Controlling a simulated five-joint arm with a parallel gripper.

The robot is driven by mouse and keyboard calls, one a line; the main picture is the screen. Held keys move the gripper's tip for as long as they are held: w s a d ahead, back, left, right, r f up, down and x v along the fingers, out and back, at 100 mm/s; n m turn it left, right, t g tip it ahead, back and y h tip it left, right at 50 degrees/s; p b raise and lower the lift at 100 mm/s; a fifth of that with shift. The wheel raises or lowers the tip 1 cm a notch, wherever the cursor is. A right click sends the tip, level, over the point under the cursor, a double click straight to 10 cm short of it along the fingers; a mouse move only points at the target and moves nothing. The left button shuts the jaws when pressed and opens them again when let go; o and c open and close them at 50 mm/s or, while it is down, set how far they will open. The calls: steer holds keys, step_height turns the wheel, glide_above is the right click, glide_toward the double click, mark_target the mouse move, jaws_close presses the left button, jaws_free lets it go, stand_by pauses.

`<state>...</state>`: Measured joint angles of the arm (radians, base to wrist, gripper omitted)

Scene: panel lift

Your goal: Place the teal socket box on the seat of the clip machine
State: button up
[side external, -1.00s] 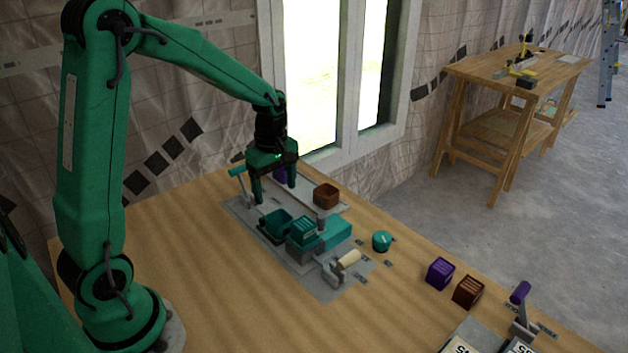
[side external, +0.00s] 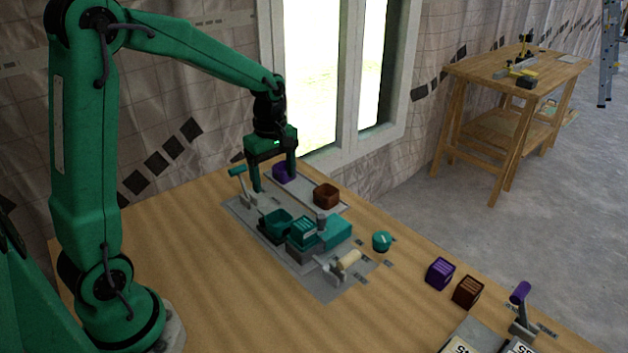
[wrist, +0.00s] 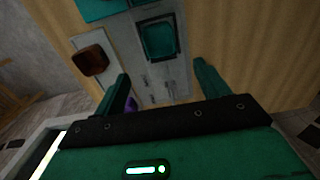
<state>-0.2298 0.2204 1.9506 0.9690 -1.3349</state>
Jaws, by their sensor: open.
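The teal socket box (side external: 277,222), open at the top, sits upright in a dark holder at the left part of the clip machine (side external: 322,287). In the wrist view the teal socket box (wrist: 158,40) lies ahead of my fingers, on the grey plate. A teal slotted block (side external: 302,231) and a flat teal block (side external: 337,232) are beside it. My gripper (side external: 274,179) is open and empty, above and behind the box, apart from it. In the wrist view my gripper (wrist: 161,72) shows nothing between its spread fingers.
A purple box (side external: 281,173) and a brown box (side external: 326,195) stand on a rear strip. Levers with a teal handle (side external: 237,171) and a cream handle (side external: 348,260) rise from the machine. Slotted purple (side external: 440,272) and brown (side external: 467,291) blocks stand right. The front-left tabletop is clear.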

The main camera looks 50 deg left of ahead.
steer(key=s+d+r+m+t, duration=0.2)
steer(key=s+d+r+m, duration=0.2)
steer(key=s+m, duration=0.4)
steer(key=s+d+r+m+t, duration=0.3)
steer(key=s+d+r+m, duration=0.2)
steer(key=s+m, duration=0.3)
steer(key=shift+s+r+m+t, duration=0.3)
steer(key=shift+r+m, duration=0.35)
steer(key=shift+m, duration=0.35)
